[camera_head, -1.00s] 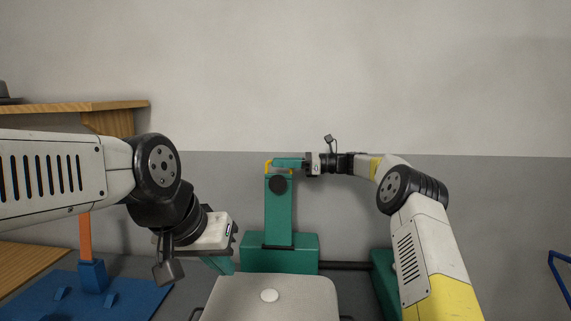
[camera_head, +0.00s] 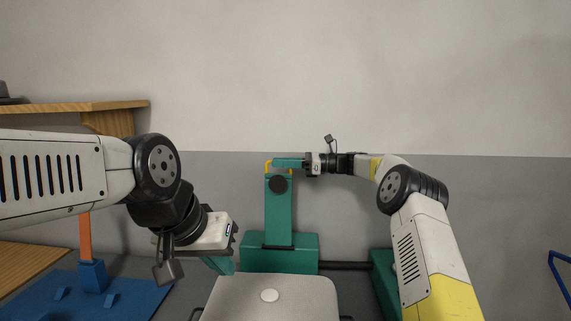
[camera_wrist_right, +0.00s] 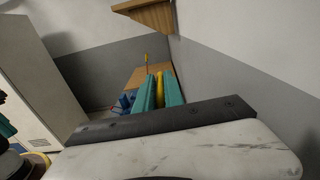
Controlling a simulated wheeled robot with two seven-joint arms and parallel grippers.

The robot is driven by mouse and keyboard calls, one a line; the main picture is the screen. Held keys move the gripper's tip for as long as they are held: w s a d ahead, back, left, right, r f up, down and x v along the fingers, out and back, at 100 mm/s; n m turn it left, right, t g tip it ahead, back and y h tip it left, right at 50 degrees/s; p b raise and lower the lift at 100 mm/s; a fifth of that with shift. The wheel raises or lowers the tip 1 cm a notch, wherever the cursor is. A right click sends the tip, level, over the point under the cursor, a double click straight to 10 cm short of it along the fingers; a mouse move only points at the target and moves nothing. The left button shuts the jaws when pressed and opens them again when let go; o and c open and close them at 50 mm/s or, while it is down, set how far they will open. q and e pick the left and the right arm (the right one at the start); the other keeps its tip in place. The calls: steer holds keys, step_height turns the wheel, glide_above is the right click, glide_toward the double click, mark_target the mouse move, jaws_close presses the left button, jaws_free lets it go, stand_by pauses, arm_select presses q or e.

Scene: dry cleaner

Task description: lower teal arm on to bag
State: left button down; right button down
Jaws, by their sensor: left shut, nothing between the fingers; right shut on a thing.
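The teal arm (camera_head: 279,215) stands upright at the centre of the head view, on a teal base (camera_head: 265,262). It has a dark round knob, and a yellow handle (camera_head: 268,165) at its top. My right gripper (camera_head: 287,162) reaches in from the right and is shut on this yellow handle. In the right wrist view, the yellow handle (camera_wrist_right: 160,90) lies between the teal fingers. My left gripper (camera_head: 219,264) is low, left of the teal base, shut and empty. I cannot make out a bag; the base's front is partly hidden.
A blue base (camera_head: 85,299) with an orange post (camera_head: 85,236) is at lower left. A wooden shelf (camera_head: 75,107) is on the wall behind my left arm. Another teal block (camera_head: 384,280) and a dark bar (camera_head: 345,266) lie right of the base. A blue frame is at far right.

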steer(key=shift+d+r, duration=0.1)
steer(key=shift+r, duration=0.05)
steer(key=shift+s, duration=0.45)
steer(key=s+f+n, duration=0.2)
steer(key=s+n, duration=0.3)
steer(key=s, duration=1.1)
steer(key=shift+s+f+n, duration=0.2)
steer(key=shift+f+n, duration=0.1)
steer(key=shift+f, duration=0.05)
steer(key=c, duration=1.5)
jaws_free()
